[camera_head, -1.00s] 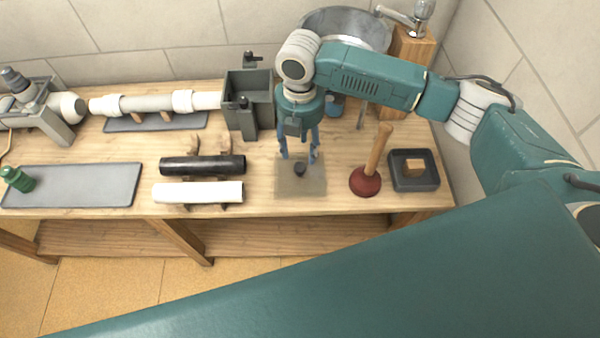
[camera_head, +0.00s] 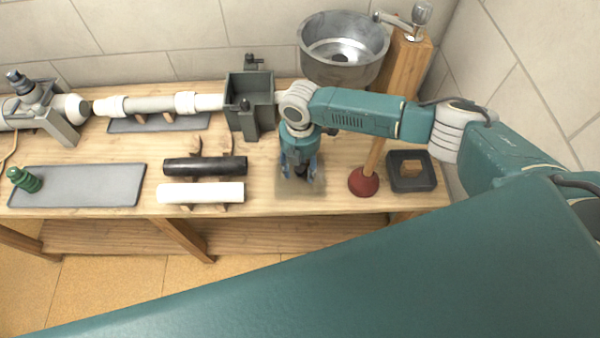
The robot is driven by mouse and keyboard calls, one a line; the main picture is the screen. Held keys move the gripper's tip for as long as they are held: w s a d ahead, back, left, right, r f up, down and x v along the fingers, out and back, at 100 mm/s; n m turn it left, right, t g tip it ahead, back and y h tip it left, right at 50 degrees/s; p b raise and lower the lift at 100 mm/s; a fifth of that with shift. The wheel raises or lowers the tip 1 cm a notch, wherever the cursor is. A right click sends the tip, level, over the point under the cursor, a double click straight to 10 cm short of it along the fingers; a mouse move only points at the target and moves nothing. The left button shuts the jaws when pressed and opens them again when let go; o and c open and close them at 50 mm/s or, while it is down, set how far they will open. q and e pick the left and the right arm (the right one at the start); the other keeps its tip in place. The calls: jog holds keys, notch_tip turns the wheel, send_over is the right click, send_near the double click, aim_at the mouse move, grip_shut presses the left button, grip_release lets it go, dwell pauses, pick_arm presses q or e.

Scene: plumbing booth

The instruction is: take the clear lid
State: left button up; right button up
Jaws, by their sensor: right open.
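The clear lid (camera_head: 300,191) is a see-through, brownish square plate lying flat on the wooden bench. Its front part shows below my right gripper. The small dark knob in its middle is mostly hidden by the gripper. My right gripper (camera_head: 299,178) points down over the middle of the lid, with its blue fingers apart on either side of the knob. I cannot tell whether the fingers touch the knob. My left gripper is not in view.
A black pipe (camera_head: 205,166) and a white pipe (camera_head: 200,193) lie on holders left of the lid. A plunger (camera_head: 364,182) and a dark tray (camera_head: 412,185) stand to the right. A grey box (camera_head: 248,95) and a metal basin (camera_head: 344,45) are behind.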

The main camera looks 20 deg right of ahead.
jog(key=shift+r, duration=0.1)
grip_shut()
